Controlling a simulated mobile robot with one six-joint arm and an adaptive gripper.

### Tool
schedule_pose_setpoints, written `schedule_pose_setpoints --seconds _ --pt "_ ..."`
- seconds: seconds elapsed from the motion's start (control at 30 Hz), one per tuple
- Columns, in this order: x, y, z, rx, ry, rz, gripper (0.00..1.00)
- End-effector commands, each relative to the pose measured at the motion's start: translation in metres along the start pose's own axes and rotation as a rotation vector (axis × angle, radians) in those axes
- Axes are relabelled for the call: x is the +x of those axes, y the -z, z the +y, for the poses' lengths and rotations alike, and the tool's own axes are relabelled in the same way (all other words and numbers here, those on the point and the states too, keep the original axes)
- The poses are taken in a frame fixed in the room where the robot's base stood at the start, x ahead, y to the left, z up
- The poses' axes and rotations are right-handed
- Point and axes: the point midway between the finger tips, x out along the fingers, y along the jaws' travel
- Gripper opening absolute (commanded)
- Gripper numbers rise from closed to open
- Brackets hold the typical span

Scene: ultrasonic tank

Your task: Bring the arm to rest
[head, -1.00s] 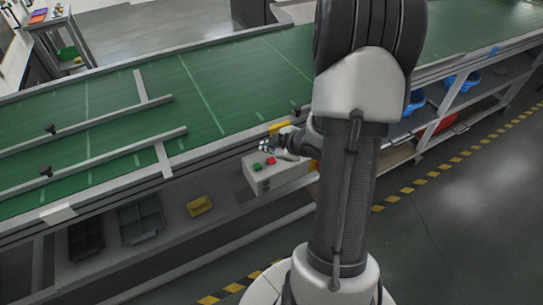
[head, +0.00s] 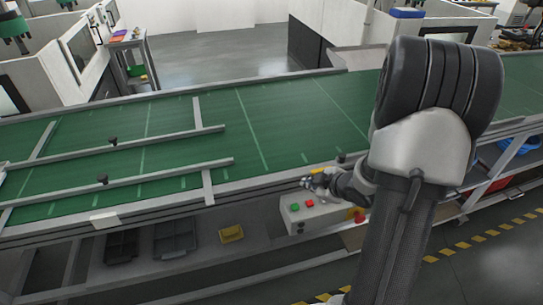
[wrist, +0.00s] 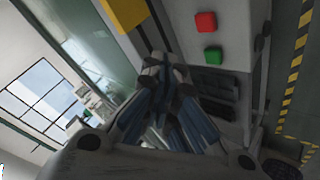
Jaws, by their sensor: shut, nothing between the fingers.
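My gripper (head: 311,182) is in the middle of the head view, at the near edge of the green conveyor, just above the control box (head: 318,215). It is shut and empty. In the wrist view the gripper fingers (wrist: 160,68) come together at the centre, near the control box (wrist: 233,83). The box carries a red button (wrist: 205,22) and a green button (wrist: 212,54). I cannot tell whether the fingers touch anything. My arm covers the right part of the head view.
The green conveyor belt (head: 280,120) runs across the view, with metal guide rails (head: 170,171) on its left part. Open floor with striped tape (head: 470,244) lies at the right.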

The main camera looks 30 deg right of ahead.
Motion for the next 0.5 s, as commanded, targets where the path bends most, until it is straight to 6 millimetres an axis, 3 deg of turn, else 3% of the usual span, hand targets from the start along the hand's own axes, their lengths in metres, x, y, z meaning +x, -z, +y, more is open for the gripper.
schedule_pose_setpoints --seconds 0.27,0.37,0.5 --pt "-0.006 0.009 0.008 0.002 -0.018 -0.030 0.00" --pt "-0.022 0.027 0.023 0.019 -0.056 -0.097 0.00" --pt "-0.066 0.067 0.037 0.106 -0.131 -0.215 0.00"
